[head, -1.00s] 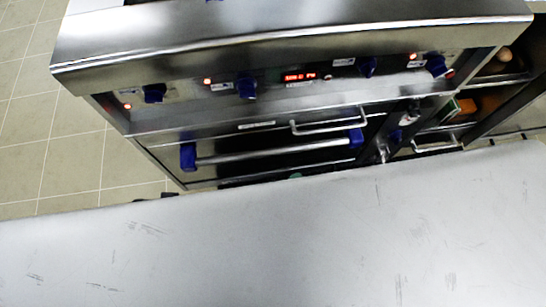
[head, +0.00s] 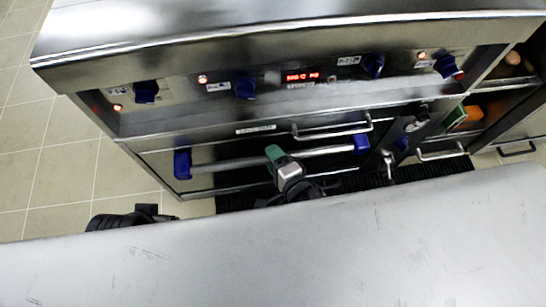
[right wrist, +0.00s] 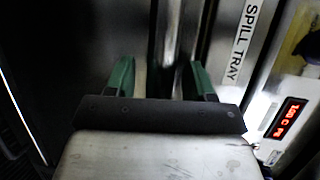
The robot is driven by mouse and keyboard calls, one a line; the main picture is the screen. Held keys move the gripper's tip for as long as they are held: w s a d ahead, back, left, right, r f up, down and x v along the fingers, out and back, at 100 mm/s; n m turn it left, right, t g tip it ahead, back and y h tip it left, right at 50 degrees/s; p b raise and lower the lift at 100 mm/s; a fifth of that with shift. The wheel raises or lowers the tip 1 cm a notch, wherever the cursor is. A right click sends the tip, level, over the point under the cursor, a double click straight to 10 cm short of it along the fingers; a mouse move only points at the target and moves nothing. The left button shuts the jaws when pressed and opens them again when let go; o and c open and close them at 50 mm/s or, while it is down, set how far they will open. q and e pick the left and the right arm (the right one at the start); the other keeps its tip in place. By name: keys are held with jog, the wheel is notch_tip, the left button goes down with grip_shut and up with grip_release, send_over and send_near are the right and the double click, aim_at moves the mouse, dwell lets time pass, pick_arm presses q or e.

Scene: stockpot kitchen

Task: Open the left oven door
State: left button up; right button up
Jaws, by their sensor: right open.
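The oven door is shut on the steel range front in the head view, with a long silver bar handle (head: 232,162) held by blue end mounts. My right gripper (head: 273,153) is at the middle of this bar, its green fingertips over it. In the right wrist view the two green fingers of my right gripper (right wrist: 161,72) are open and apart, with the bar handle (right wrist: 168,35) between them. I cannot tell whether either finger touches the bar. My left gripper is not in view.
Above the door are the spill tray handle (head: 332,130), blue knobs (head: 245,88) and a red display (head: 303,77). An open shelf (head: 500,105) with orange and green items is at the right. A black mat (head: 440,168) lies below; tiled floor (head: 60,170) is clear at left.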

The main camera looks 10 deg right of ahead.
jog(key=shift+w+a, duration=0.1)
jog(key=shift+w, duration=0.15)
grip_shut()
jog(key=shift+s+f, duration=0.1)
